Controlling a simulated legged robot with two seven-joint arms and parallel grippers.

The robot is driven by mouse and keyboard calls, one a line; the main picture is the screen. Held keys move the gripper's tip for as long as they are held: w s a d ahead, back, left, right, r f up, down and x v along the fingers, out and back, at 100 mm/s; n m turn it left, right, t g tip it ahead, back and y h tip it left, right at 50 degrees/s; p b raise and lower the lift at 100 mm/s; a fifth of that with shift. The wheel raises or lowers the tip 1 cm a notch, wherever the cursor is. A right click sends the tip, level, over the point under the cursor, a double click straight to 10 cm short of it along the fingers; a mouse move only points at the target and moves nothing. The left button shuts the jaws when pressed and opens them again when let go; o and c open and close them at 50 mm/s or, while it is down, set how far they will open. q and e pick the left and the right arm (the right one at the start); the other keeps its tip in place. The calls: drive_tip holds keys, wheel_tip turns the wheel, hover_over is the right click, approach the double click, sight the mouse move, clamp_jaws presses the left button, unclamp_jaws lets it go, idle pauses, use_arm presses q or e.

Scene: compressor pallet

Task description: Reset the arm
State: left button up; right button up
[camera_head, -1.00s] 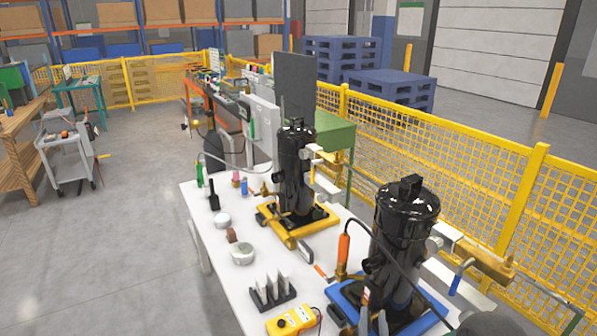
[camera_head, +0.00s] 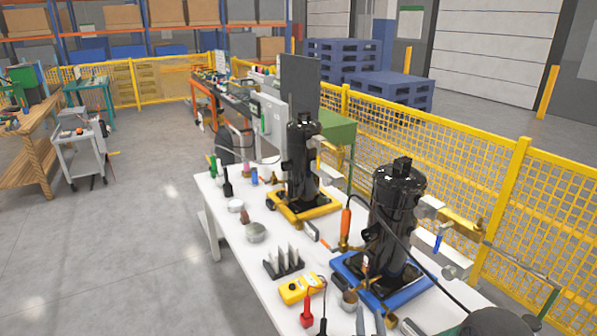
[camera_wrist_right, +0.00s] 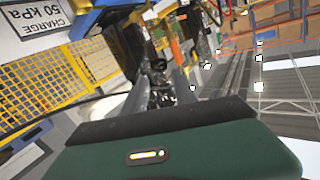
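My right gripper (camera_head: 370,314) shows at the bottom edge of the head view, in front of the compressor on the blue base. Its two grey fingers stand apart with nothing clearly held between them. In the right wrist view the grey fingers (camera_wrist_right: 160,82) are also apart, with dark parts visible behind the gap. The near black compressor (camera_head: 393,215) stands upright on a blue base (camera_head: 345,270). A second black compressor (camera_head: 301,165) stands upright farther back on a yellow base (camera_head: 320,210). My left gripper does not show.
The white table (camera_head: 228,240) holds a yellow meter (camera_head: 300,289), a black rack (camera_head: 284,267), a round tin (camera_head: 256,233), a red-handled tool (camera_head: 307,312) and bottles. Yellow mesh fencing (camera_head: 450,165) runs along the right. Open floor (camera_head: 110,260) lies left.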

use_arm(q)
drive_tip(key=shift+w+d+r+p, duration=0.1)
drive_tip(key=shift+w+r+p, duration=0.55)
drive_tip(key=shift+p, duration=0.2)
use_arm(e)
drive_tip(key=s+d+n+g+y, duration=0.1)
drive_tip(key=s+n+g, duration=0.2)
drive_tip(key=s+g, duration=1.1)
drive_tip(key=s, duration=0.9)
drive_tip(key=shift+d+f+g+y, duration=0.15)
drive_tip(key=shift+d+g+y, duration=0.15)
drive_tip(key=shift+d+y, duration=0.1)
